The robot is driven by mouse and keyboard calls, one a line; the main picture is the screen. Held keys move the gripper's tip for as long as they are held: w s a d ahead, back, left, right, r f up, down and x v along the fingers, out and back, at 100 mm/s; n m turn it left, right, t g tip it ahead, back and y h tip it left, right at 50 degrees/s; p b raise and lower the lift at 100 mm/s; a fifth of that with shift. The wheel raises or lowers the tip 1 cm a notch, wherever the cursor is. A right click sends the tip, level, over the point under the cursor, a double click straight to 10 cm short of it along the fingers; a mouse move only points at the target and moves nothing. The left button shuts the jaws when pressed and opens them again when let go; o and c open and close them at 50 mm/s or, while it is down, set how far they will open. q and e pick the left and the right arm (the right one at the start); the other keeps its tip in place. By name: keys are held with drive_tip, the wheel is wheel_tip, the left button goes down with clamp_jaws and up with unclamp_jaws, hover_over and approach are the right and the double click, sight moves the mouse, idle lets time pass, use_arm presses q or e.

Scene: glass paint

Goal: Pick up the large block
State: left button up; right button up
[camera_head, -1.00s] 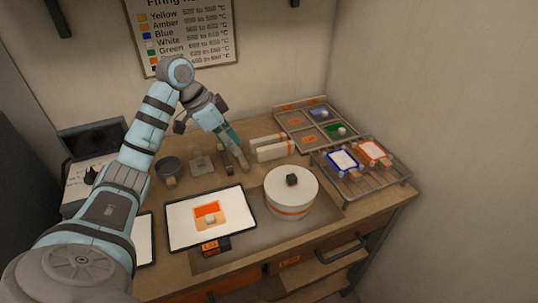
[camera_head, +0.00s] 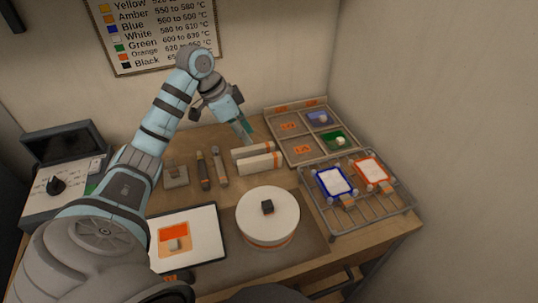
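Two long white blocks with orange bands lie side by side towards the back of the bench: a rear block (camera_head: 250,151) and a front block (camera_head: 258,165). The front one looks slightly larger. My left gripper (camera_head: 246,132) points down just behind the rear block, near its middle. Its fingers are small and seen edge-on, so their opening and any contact with the block are unclear. No block shows lifted. My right gripper is not in view.
A round white kiln (camera_head: 267,222) with a black knob stands in front of the blocks. A wire rack (camera_head: 355,211) holds framed blue and orange pieces at right. A sectioned tray (camera_head: 296,151) lies behind it. Tools (camera_head: 221,168) lie left of the blocks.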

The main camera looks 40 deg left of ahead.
sight(258, 158)
use_arm(q)
drive_tip(key=f, duration=0.2)
drive_tip(key=d+f, duration=0.1)
drive_tip(key=f, duration=0.3)
drive_tip(key=shift+d+f+b, duration=0.1)
drive_tip(key=shift+d+b, duration=0.2)
drive_tip(key=shift+d, duration=0.1)
drive_tip(key=x, duration=0.3)
drive_tip(key=w+x, duration=0.1)
drive_tip(key=x, duration=0.1)
drive_tip(key=shift+w+f, duration=0.15)
drive_tip(key=shift+f, duration=0.1)
drive_tip(key=shift+r, duration=0.1)
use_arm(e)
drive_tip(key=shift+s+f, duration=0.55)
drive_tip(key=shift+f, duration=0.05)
use_arm(q)
clamp_jaws()
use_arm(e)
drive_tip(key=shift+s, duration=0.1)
